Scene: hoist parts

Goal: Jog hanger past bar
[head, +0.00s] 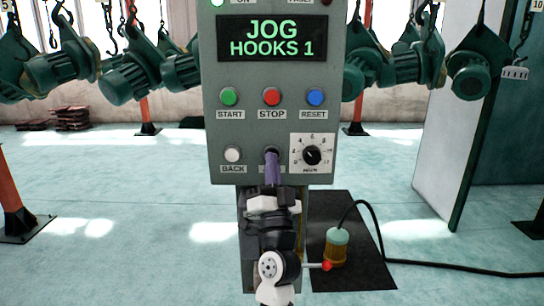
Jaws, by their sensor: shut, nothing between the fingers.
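A grey control panel (215,120) stands in front of me. Its display (271,39) reads JOG HOOKS 1. My gripper (271,158) is shut and empty, with its tips at the lower middle button, right of the white BACK button (233,154). My fingers hide that button and most of its label, so I cannot tell whether it is pressed in. Several green motor-like parts hang from hooks behind the panel, on the left (130,82) and on the right (478,75). No bar is clearly identifiable.
START (229,96), STOP (271,96) and RESET (315,97) buttons sit above, and a black dial (312,155) at right. A cabled cylinder (337,246) stands on a black mat (365,270). A white door (440,120) stands right.

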